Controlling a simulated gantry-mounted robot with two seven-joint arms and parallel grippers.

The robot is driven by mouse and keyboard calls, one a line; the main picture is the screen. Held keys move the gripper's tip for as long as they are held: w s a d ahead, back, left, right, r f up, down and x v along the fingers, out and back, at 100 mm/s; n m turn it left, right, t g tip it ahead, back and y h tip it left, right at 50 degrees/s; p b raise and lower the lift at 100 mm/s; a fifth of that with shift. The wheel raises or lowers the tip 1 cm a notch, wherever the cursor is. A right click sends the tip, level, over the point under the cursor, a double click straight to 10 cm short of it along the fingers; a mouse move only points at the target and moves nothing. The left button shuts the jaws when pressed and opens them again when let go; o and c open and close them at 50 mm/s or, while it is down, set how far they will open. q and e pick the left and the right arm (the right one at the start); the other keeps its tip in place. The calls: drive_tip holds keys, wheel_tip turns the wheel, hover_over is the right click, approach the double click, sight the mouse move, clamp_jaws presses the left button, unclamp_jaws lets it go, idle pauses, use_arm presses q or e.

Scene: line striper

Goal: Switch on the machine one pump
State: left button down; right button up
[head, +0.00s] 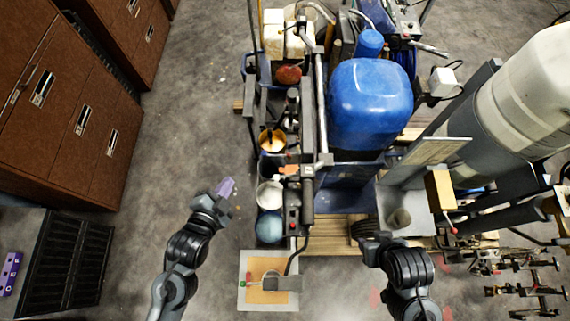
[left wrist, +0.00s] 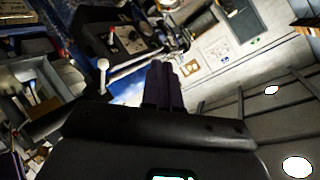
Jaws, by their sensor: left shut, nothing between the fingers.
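The line striper machine stands in the middle of the head view, with a large blue tank (head: 370,105) and a black handlebar grip (head: 307,200). A small black box with a red spot (head: 293,222) sits beside the grip. Which part is the pump switch I cannot tell. My left gripper (head: 226,187), with purple fingers, is shut and empty, left of the machine and apart from it.
An orange panel (head: 263,296) with a green-tipped lever lies at the bottom centre. Buckets (head: 270,194) line the machine's left side. Brown cabinets (head: 60,110) stand at left, and a large white-grey cylinder (head: 505,110) at right. Open floor (head: 185,130) lies between cabinets and machine.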

use_arm(q)
drive_tip(key=w+d+f+m+t+h+b, duration=0.1)
drive_tip(key=w+d+f+m+h+b, duration=0.2)
drive_tip(key=f+m+h+b, duration=0.3)
drive_tip(key=w+d+f+m+t+h+b, duration=0.1)
drive_tip(key=w+d+f+m+h+b, duration=0.2)
drive_tip(key=f+m+h+b, duration=0.3)
drive_tip(key=w+d+f+m+t+h+b, duration=0.1)
drive_tip(key=w+d+f+m+h+b, duration=0.3)
drive_tip(key=f+b, duration=1.7)
drive_tip(key=shift+w+m+t+h+b, duration=0.3)
drive_tip(key=shift+m+h+b, duration=1.3)
drive_tip(key=shift+m+b, duration=3.95)
drive_tip(key=n+b, duration=0.3)
drive_tip(key=shift+d+r, duration=0.1)
